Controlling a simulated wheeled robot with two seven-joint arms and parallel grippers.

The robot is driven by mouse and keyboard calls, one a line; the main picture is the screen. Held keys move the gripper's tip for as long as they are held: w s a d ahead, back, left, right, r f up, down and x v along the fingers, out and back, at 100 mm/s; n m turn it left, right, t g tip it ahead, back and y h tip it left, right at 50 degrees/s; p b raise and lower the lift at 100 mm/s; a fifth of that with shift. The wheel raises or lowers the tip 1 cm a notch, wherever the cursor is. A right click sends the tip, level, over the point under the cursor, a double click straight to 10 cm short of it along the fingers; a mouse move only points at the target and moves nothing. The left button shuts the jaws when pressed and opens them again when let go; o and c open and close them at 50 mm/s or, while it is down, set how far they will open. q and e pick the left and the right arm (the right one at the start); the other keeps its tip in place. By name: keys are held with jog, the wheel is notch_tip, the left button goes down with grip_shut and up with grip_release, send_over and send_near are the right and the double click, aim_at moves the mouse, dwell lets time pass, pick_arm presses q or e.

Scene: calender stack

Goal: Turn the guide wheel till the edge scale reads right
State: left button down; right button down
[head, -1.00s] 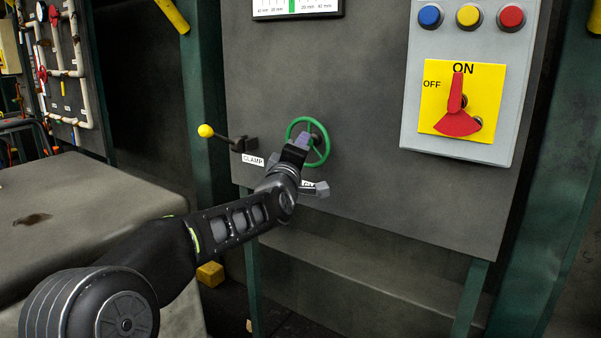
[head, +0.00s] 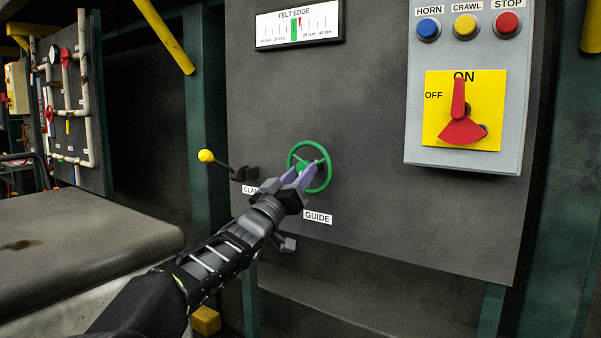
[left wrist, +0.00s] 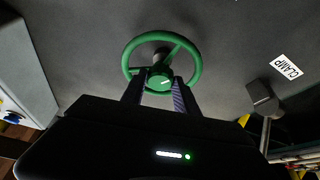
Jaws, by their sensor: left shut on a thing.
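The green guide wheel (head: 327,179) sits on the dark panel above its GUIDE label (head: 318,217). My left gripper (head: 304,175) is shut on the wheel's hub, its two fingers on either side of it. The left wrist view shows the wheel rim (left wrist: 198,62) standing clear around the fingers, with the hub (left wrist: 160,79) between the fingertips (left wrist: 158,92). The edge scale (head: 271,33), headed FELT EDGE, is at the top of the panel. Its red pointer (head: 300,22) stands just right of the green band (head: 294,31). My right gripper is not in view.
A yellow-knobbed clamp lever (head: 206,156) sticks out left of the wheel. Its CLAMP label (left wrist: 286,67) shows in the left wrist view. A control box (head: 415,120) with three buttons and a red switch (head: 461,120) is at right. The panel between is clear.

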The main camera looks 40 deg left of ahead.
pick_arm(q)
jog(key=m+h+p, duration=0.1)
jog(key=m, duration=0.1)
jog(key=m+h+p, duration=0.1)
jog(key=m+h, duration=0.1)
jog(key=m, duration=0.1)
jog(key=m+h+p, duration=0.1)
jog(key=m, duration=0.2)
jog(key=shift+a+p, duration=0.25)
jog(key=shift+p, duration=0.1)
jog(key=m+h+p, duration=0.1)
jog(key=m, duration=0.2)
jog(key=shift+h, duration=0.4)
jog(key=shift+a+m+g+h+p, duration=0.1)
jog(key=shift+m+g+h+p, duration=0.25)
jog(key=shift+m, duration=0.45)
jog(key=c, duration=0.9)
grip_release()
jog(key=shift+v, duration=3.9)
jog(key=shift+w+f, duration=0.1)
